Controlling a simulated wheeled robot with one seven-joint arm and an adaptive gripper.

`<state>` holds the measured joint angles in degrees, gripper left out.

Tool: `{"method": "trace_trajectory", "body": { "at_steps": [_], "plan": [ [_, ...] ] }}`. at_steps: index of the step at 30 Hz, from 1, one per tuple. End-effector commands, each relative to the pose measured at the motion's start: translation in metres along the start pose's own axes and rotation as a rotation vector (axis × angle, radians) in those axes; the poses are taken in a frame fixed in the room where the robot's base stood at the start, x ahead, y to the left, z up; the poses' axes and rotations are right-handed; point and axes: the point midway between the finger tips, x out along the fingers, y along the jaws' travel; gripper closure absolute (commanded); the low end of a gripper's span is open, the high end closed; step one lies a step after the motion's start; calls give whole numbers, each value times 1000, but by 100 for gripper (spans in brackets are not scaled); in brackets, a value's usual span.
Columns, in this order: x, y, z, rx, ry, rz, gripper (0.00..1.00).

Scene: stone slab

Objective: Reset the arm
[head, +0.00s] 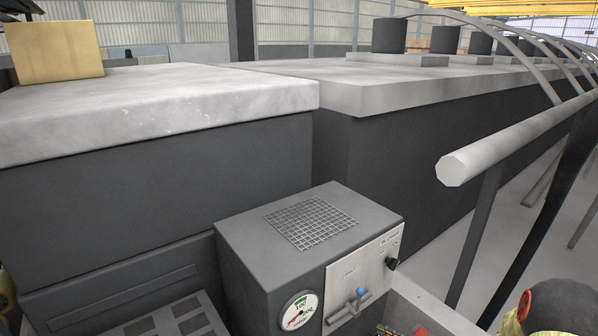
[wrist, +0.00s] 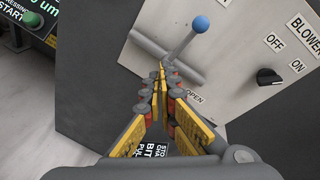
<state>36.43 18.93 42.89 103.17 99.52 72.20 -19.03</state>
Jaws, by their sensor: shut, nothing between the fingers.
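My gripper (wrist: 161,78) shows in the wrist view with its yellow and grey fingers shut and nothing between them. The fingertips are in front of a light metal panel (wrist: 240,70), just below a lever with a blue knob (wrist: 199,24). I cannot tell whether they touch the lever or its grey bar. In the head view the same blue-knobbed lever (head: 361,293) sits on the front panel (head: 345,278) of a dark grey box. My gripper is not clearly visible in the head view.
The dark box (head: 240,232) carries a mesh grille (head: 311,222), a pressure gauge (head: 299,311) and a black blower switch (head: 391,263). Stone-topped blocks (head: 170,105) stand behind it. A thick pale pipe (head: 510,140) runs along the right. A green button (wrist: 33,19) shows at the wrist view's upper left.

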Motion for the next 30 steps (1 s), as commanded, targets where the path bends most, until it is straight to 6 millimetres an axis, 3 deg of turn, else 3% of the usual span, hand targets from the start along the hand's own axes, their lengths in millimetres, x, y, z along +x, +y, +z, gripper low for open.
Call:
{"method": "trace_trajectory", "body": {
  "at_steps": [1, 6, 13, 19, 24, 30],
  "plan": [
    [-4, 22, 10, -4, -4, 89, 100],
    [-32, 83, 61, -129, -8, 416, 100],
    [-96, 133, 126, -487, 46, 838, 100],
    [-154, 137, 163, -871, 146, 1092, 100],
    [-192, 121, 194, -1207, 244, 1211, 100],
    [-221, 98, 242, -1579, 345, 1236, 100]
  ]
}}
